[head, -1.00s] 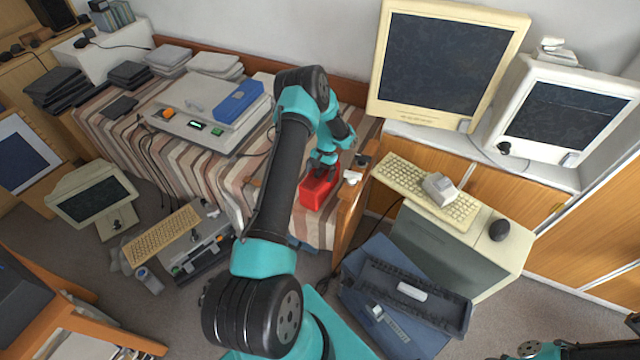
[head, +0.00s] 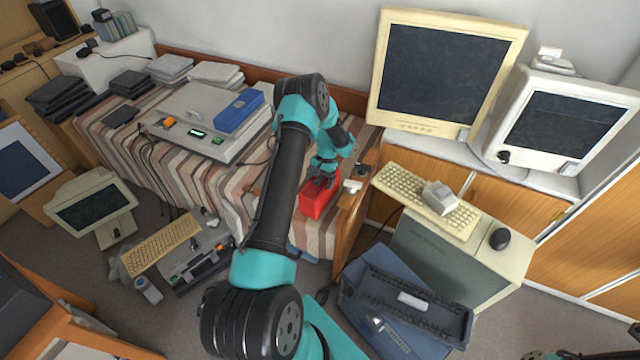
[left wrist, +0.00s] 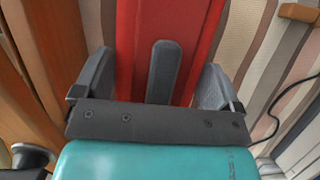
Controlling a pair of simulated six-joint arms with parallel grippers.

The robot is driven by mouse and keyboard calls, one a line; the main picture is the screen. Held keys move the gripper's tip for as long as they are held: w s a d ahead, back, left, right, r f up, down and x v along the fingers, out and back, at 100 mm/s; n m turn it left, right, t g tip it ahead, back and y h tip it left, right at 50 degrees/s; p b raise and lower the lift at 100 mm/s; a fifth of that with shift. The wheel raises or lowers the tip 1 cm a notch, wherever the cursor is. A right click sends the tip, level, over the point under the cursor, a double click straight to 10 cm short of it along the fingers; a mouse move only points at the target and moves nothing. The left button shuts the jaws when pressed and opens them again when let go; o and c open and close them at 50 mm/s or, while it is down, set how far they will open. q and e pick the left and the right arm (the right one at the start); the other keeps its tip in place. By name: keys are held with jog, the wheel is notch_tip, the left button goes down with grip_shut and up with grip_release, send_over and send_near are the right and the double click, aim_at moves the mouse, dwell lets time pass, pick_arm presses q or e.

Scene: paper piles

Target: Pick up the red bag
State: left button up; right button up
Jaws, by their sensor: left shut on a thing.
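The red bag (head: 319,197) is at the right end of the striped bedspread, beside the wooden end board, in the head view. In the left wrist view the red bag (left wrist: 198,30) runs between the two grey fingers. My left gripper (head: 324,180) points down at the bag's top and is shut on it. My left gripper also shows in the left wrist view (left wrist: 150,85). I cannot tell whether the bag's base touches the bedspread. Only small pieces of my right arm show at the bottom right edge; its gripper does not show.
The wooden end board (head: 353,213) stands close on the bag's right. A grey and beige device with a blue box (head: 239,110) lies to its left. A keyboard (head: 428,199) lies on a computer case at the right. Striped bedspread (head: 221,186) is bare left of the bag.

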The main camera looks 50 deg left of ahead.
pick_arm(q)
notch_tip(320, 180, up, 17)
jog(key=shift+r, duration=0.15)
dwell(0.6)
